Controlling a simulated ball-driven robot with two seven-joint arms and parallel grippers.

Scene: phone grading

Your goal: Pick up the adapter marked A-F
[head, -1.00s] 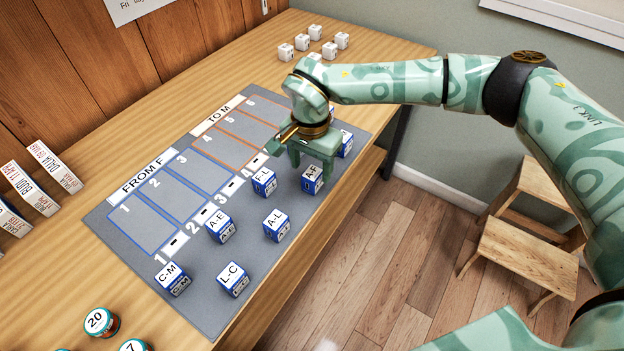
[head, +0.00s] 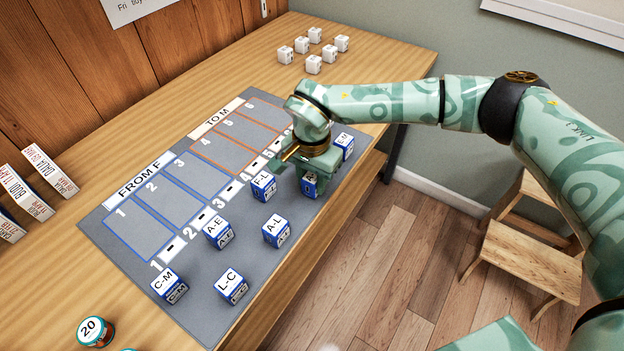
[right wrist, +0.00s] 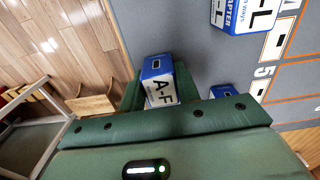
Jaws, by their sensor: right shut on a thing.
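The adapter marked A-F (right wrist: 160,84) is a small white and blue box, seen in the right wrist view between my green fingers. In the head view the A-F adapter (head: 309,186) is mostly hidden by my right gripper (head: 318,178), which is shut on it at the right part of the grey mat (head: 190,262). I cannot tell whether the adapter still touches the mat. The F-L adapter (head: 263,186) stands just left of the gripper, and the E-M adapter (head: 344,146) just behind it to the right. My left gripper is not in view.
Other adapters stand on the mat: A-L (head: 277,231), A-E (head: 218,232), C-M (head: 169,285) and L-C (head: 232,286). Several white cubes (head: 313,64) sit at the table's back. Small boxes (head: 48,170) and a round tin marked 20 (head: 95,331) are at left. A wooden stool (head: 530,255) is on the floor.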

